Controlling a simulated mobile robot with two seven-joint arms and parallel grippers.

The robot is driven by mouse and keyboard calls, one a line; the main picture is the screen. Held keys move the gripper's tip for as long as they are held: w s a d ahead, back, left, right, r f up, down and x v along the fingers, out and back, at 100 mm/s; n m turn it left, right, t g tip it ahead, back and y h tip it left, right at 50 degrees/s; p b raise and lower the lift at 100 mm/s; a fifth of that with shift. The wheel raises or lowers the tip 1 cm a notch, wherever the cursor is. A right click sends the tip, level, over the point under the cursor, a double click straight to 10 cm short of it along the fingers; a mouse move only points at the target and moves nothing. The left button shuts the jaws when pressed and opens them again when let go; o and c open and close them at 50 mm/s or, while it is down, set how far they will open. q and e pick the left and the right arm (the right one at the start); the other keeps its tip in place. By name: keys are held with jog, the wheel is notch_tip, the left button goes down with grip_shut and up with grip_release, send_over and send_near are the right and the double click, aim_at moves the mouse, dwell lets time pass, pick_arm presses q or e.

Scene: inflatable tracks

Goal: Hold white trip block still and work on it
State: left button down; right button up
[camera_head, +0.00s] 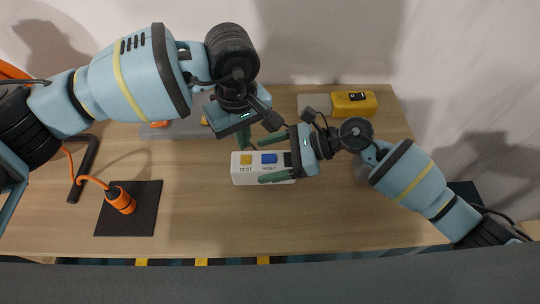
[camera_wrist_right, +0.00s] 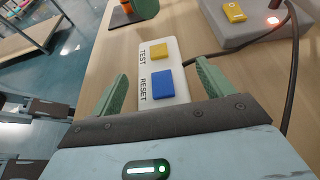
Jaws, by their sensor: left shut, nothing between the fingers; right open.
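The white trip block (camera_head: 248,180) lies on the wooden table, with a yellow TEST button (camera_head: 246,159) and a blue RESET button (camera_head: 269,158). My right gripper (camera_head: 264,163) is open, reaching in from the right at the RESET end. In the right wrist view, its green fingers stand on either side of the block (camera_wrist_right: 150,68), with visible gaps; the RESET button (camera_wrist_right: 163,84) is nearer than the TEST button (camera_wrist_right: 158,50). My left gripper (camera_head: 244,141) is shut and empty, pointing down just behind the block. Its arm hides part of the table behind.
A grey unit (camera_head: 175,130) lies behind, partly under my left arm; the right wrist view shows a yellow piece (camera_wrist_right: 234,12) and red light on it. An orange corded tool (camera_head: 121,201) stands on a black mat (camera_head: 145,219). A yellow box (camera_head: 354,104) sits back right.

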jog(key=v, duration=1.2)
jog(key=shift+f, duration=0.1)
